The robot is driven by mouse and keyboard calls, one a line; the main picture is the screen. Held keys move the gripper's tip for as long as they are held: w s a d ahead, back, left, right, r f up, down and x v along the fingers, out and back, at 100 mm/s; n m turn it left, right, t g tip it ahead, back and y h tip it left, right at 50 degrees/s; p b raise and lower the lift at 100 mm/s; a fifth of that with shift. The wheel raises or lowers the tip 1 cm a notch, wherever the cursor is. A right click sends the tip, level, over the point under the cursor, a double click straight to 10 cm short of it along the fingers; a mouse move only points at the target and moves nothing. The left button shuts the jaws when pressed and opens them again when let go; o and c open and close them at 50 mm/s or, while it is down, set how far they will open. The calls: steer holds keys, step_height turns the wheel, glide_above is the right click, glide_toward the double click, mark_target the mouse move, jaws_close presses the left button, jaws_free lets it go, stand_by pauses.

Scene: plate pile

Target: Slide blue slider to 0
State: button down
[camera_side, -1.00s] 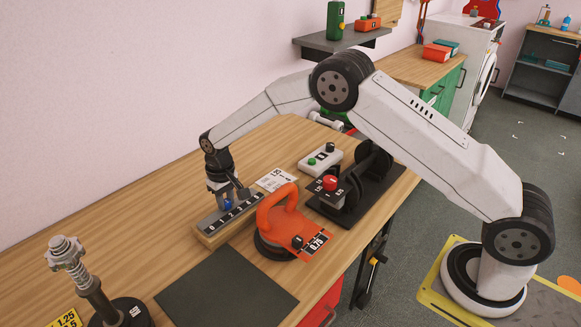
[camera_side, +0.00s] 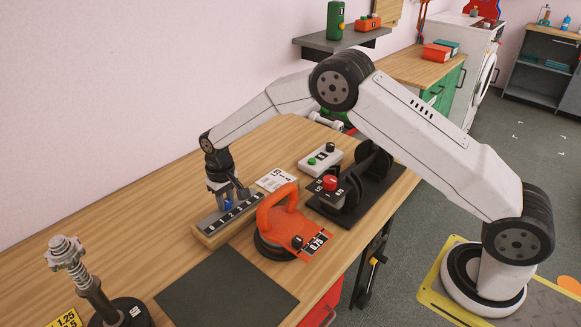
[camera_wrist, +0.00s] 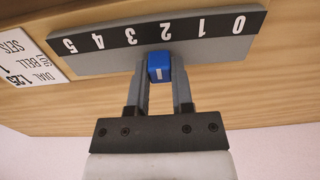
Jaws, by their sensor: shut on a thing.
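The blue slider (camera_wrist: 159,68) is a small block with a white line, on a grey track with a dark number strip (camera_wrist: 152,34) running from 0 to 5. In the wrist view it stands by the 2, slightly towards the 3. The 0 end (camera_wrist: 238,23) is at the right there and at the near left end of the strip in the side view. My gripper (camera_wrist: 160,84) is shut on the blue slider, with one finger near its left side and the other to its right. The slider also shows in the side view (camera_side: 228,205), partly hidden by my gripper (camera_side: 229,197).
An orange-handled weight (camera_side: 285,222) stands close to the right of the slider block. A dark mat (camera_side: 228,286) lies in front. A plate post (camera_side: 92,290) stands at the near left.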

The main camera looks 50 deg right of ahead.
mark_target(205, 223)
stand_by(0.4)
steer(key=a, duration=0.7)
steer(key=shift+a, duration=0.15)
steer(key=shift+c, duration=2.4)
jaws_free()
steer(key=shift+a, duration=0.1)
steer(key=shift+r, duration=0.15)
step_height(205, 223, up, 8)
steer(key=shift+f, duration=0.25)
